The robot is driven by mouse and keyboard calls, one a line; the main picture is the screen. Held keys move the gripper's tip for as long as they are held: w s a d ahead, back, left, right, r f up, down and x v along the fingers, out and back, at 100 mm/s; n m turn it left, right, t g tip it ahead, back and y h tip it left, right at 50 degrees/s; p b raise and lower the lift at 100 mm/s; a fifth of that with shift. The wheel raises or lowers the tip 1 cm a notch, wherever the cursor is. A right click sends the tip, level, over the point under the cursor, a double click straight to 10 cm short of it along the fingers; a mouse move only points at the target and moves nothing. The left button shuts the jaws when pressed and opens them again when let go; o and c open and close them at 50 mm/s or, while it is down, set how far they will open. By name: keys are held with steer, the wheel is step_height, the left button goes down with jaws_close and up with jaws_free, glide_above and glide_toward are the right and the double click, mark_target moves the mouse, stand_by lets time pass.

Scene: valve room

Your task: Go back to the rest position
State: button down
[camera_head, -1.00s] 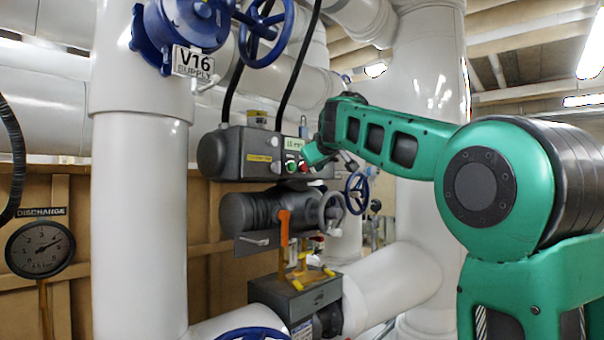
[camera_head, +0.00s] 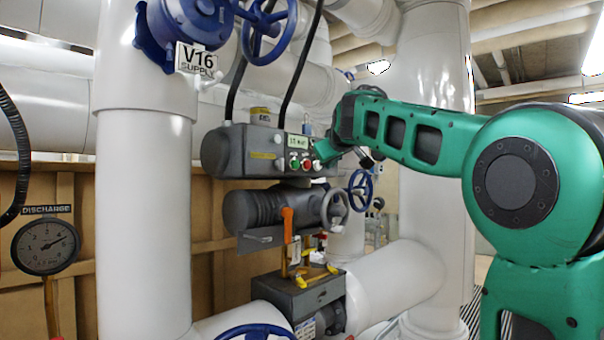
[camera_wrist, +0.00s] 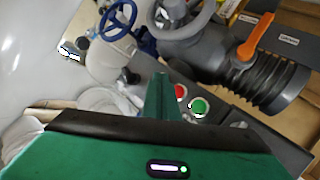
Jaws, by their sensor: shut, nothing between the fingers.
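My gripper (camera_head: 324,150) is at the end of my green arm, at the right end of the grey actuator box (camera_head: 228,153) in the head view. In the wrist view my gripper (camera_wrist: 161,78) shows as a narrow green tip, shut with nothing held. The red button (camera_wrist: 181,91) and green button (camera_wrist: 199,107) are just right of the tip there. In the head view, both buttons and the small lit display (camera_head: 298,142) are uncovered. I cannot tell whether the tip touches the box.
Below the box are a ribbed grey cylinder (camera_head: 262,208), an orange lever (camera_head: 287,225) and a grey handwheel (camera_head: 335,206). A blue handwheel (camera_head: 361,185) is close to the right. A white pipe (camera_head: 145,220) stands left, with a discharge gauge (camera_head: 46,246) beyond it.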

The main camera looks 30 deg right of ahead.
steer(key=s+f+m+g+y, duration=0.1)
steer(key=s+f+g, duration=0.1)
steer(key=s+f, duration=0.55)
steer(key=s+f+m+g, duration=0.1)
steer(key=s+f+g, duration=0.25)
steer(key=f, duration=0.75)
steer(key=s+f+m+g+y, duration=0.1)
steer(key=s+f, duration=0.5)
steer(key=f, duration=0.3)
steer(key=s+a+f+m+g+y, duration=0.2)
steer(key=s+a+f+g, duration=0.1)
steer(key=s+f, duration=0.8)
steer(key=s+a+f+m+g+y, duration=0.2)
steer(key=s+a+f+g, duration=0.2)
steer(key=s+f, duration=0.7)
steer(key=s, duration=0.5)
steer(key=shift+a+f, duration=0.25)
steer(key=shift+a, duration=0.15)
